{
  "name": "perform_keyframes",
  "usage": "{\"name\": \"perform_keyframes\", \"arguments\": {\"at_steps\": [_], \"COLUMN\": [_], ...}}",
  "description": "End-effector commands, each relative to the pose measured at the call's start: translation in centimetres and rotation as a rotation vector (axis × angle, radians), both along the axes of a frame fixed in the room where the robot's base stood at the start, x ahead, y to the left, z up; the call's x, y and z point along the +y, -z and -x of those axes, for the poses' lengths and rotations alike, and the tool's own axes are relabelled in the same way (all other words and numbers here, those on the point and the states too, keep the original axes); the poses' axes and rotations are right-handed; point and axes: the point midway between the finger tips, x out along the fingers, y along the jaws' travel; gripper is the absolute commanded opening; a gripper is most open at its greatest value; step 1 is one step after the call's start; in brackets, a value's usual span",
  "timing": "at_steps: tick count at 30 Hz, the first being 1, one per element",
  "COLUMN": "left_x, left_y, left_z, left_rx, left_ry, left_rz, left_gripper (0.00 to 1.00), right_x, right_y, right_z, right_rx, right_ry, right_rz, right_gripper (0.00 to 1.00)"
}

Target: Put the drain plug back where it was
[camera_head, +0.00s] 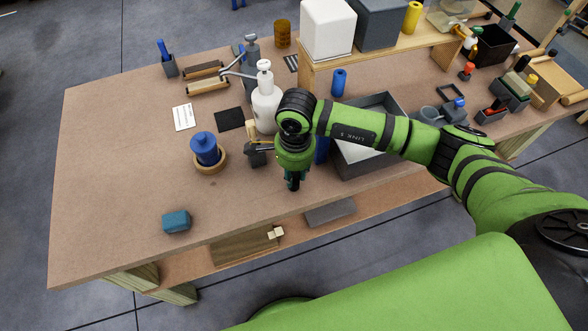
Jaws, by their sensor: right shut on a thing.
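My right gripper (293,182) points down above the table's front part, just left of the grey bin (383,161). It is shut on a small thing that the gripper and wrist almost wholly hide. I take this to be the drain plug, but its shape and colour cannot be made out. I see no other thing that I can name as the drain plug. My left gripper is not in view.
A white pump bottle (266,108) stands just behind my right wrist. A blue jar sits in a wooden ring (209,168) to the left, and a teal block (176,221) lies near the front edge. The tabletop (105,160) is clear at the far left.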

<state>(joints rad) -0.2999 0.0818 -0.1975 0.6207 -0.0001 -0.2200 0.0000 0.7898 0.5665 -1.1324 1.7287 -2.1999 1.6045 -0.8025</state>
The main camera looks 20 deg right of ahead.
Motion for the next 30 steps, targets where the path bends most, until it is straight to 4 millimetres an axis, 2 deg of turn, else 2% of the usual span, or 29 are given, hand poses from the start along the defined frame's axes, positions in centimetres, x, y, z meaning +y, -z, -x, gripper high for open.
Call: {"name": "perform_keyframes", "arguments": {"at_steps": [5, 6, 7, 8, 21, 22, 26, 30], "left_x": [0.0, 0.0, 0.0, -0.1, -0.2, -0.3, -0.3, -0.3], "left_y": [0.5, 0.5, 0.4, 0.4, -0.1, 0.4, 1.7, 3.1], "left_z": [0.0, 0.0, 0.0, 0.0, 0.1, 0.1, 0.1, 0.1], "left_rx": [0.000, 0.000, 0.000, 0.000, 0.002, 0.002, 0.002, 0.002], "left_ry": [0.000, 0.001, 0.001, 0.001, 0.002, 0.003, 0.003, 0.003], "left_rz": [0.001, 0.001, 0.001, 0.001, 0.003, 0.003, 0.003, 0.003], "left_gripper": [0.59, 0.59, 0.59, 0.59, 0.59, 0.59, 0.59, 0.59], "right_x": [0.0, 0.0, 0.0, 0.0, 0.0, 0.0, -0.1, -0.1], "right_y": [0.4, 0.4, 0.3, 0.3, -0.4, -0.5, -2.7, -5.8], "right_z": [0.0, 0.0, 0.0, 0.0, 0.0, -0.1, -0.1, -0.2], "right_rx": [0.000, 0.000, 0.000, 0.001, -0.001, -0.003, -0.007, -0.008], "right_ry": [0.000, 0.000, 0.000, 0.000, 0.000, 0.000, -0.003, -0.001], "right_rz": [0.000, 0.000, 0.000, 0.000, 0.000, -0.002, -0.001, -0.002], "right_gripper": [0.00, 0.32, 0.44, 0.52, 0.52, 0.52, 0.52, 0.52]}}
